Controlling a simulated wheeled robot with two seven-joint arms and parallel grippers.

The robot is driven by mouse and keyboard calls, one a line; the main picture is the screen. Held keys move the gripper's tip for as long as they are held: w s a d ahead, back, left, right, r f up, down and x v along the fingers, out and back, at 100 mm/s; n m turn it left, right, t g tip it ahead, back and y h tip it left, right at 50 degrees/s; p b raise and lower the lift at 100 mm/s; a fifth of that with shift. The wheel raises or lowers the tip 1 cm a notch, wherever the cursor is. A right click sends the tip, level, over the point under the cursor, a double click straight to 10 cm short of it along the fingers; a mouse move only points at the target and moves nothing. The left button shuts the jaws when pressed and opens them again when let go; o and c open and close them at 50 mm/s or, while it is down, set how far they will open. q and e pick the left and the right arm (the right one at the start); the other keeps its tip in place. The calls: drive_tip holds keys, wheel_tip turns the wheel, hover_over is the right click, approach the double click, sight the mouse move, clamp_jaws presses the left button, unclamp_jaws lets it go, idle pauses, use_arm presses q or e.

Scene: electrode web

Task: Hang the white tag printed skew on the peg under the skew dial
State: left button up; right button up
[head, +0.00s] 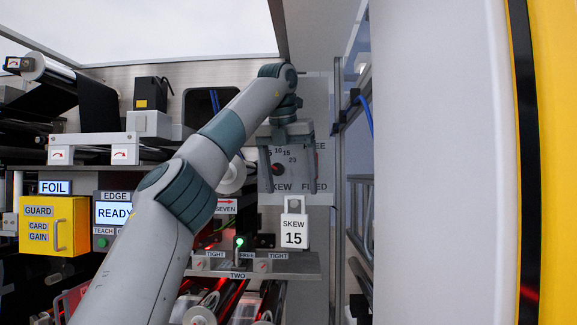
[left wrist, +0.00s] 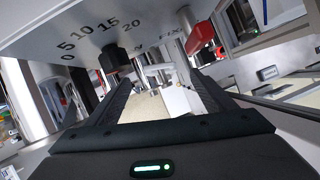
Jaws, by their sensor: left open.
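The white tag (head: 294,236), printed SKEW 15, is upright with its loop at the top, just below the panel marked SKEW and FIXED. I cannot tell whether the loop is around a peg. The skew dial (head: 277,168) is partly hidden behind my left gripper (head: 288,181). That gripper points down in front of the panel, open, its fingertips above the tag and apart from it. In the left wrist view the dial's numbers and black knob (left wrist: 109,59) show at upper left, and a pale piece, probably the tag (left wrist: 174,99), shows between the fingers. My right gripper is not in view.
A grey shelf (head: 300,266) with TIGHT labels lies below the tag. A yellow GUARD box (head: 52,228) and a READY screen (head: 114,212) stand at left. A red knob (left wrist: 198,37) is close to the fingers. A white and yellow wall fills the right.

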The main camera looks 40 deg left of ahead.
use_arm(q)
drive_tip(key=shift+v, duration=2.2)
drive_tip(key=shift+f, duration=0.1)
